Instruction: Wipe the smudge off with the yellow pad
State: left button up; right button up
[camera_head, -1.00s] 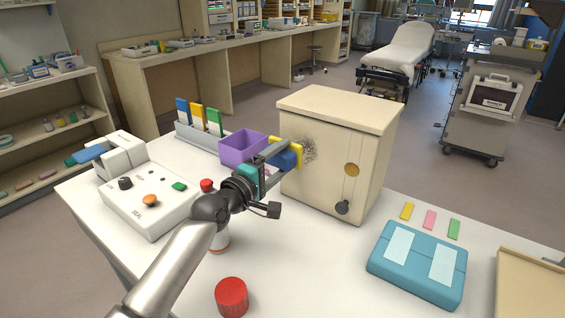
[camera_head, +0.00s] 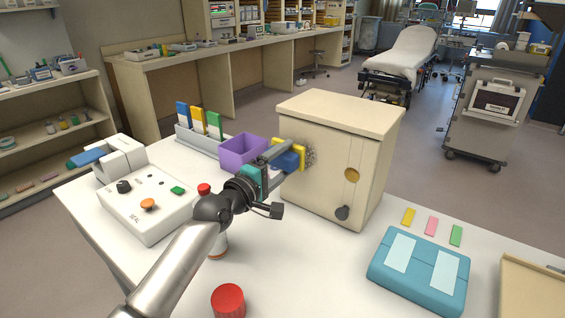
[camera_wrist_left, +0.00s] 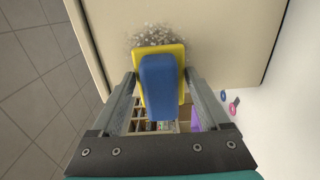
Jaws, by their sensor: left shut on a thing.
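The yellow pad (camera_head: 302,157) has a blue grip block (camera_head: 287,160). My left gripper (camera_head: 280,154) is shut on the blue block and holds the pad upright at the side face of the cream cabinet (camera_head: 328,182). The dark speckled smudge (camera_head: 312,156) is on that face, partly hidden behind the pad. In the left wrist view the pad (camera_wrist_left: 181,57) lies between the fingers, and the smudge (camera_wrist_left: 150,36) shows beyond its far edge. I cannot tell whether the pad touches the face. My right gripper is not in view.
A purple open box (camera_head: 242,150) stands just behind my left gripper. A white sealing device (camera_head: 148,195) is at the left, a red-capped jar (camera_head: 228,300) at the front, and a teal case (camera_head: 420,270) at the right. Bare table lies before the cabinet.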

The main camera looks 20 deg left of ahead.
aim_at(310, 156)
pick_arm(q)
jog(key=shift+w+d, duration=0.25)
jog(key=shift+w, duration=0.4)
jog(key=shift+d, duration=0.1)
jog(key=shift+s+d+r+p, duration=0.1)
jog(key=shift+s+d+p, duration=0.1)
jog(key=shift+d+p, duration=0.3)
jog(key=shift+s+d+r+p, duration=0.1)
jog(key=shift+s+d+p, duration=0.1)
jog(key=shift+d+p, duration=0.2)
jog(key=shift+s+d+f+p, duration=0.15)
jog(key=shift+s+d+p, duration=0.2)
jog(key=shift+d+p, duration=0.45)
jog(key=shift+s+d+p, duration=0.25)
jog(key=shift+d+p, duration=0.4)
jog(key=shift+d, duration=0.25)
jog(key=shift+s+d+p, duration=0.25)
jog(key=shift+d+p, duration=0.35)
jog(key=shift+d, duration=0.25)
jog(key=shift+w+a+b, duration=0.2)
jog(key=shift+a+b, duration=0.25)
jog(key=shift+a, duration=0.2)
jog(key=shift+w+a+b, duration=0.2)
jog(key=shift+a+b, duration=0.05)
jog(key=shift+a, duration=0.35)
jog(key=shift+w+a+b, duration=0.2)
jog(key=shift+a+b, duration=0.05)
jog(key=shift+a, duration=0.35)
